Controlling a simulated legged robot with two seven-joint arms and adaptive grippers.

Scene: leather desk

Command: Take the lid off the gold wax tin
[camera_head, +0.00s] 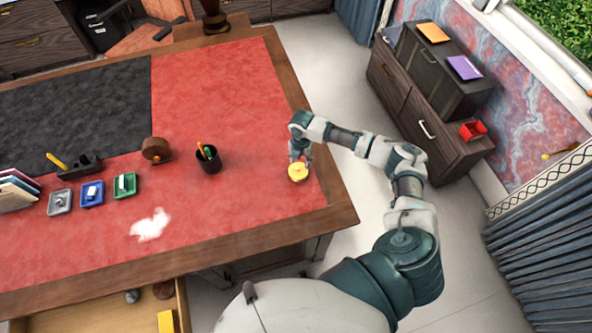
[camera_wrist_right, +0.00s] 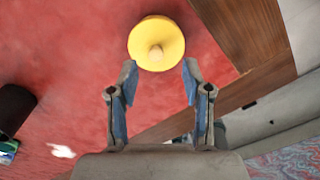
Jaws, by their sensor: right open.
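The gold wax tin (camera_head: 298,173) stands on the red leather near the right edge of the desk. My right gripper (camera_head: 297,158) is right at the tin in the head view. In the right wrist view the right gripper (camera_wrist_right: 159,72) is open, with its two fingers apart and their tips near the lid's lower rim. Nothing is between the fingers. The lid is on the tin as far as I can see. My left gripper is not in view.
A dark pen cup (camera_head: 208,160) and a brown round object (camera_head: 156,150) stand left of the tin. Small grey, blue and green trays (camera_head: 92,193) are further left. A white patch (camera_head: 150,224) lies nearer the front. The leather around the tin is clear; the wooden desk edge (camera_head: 340,205) is close on its right.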

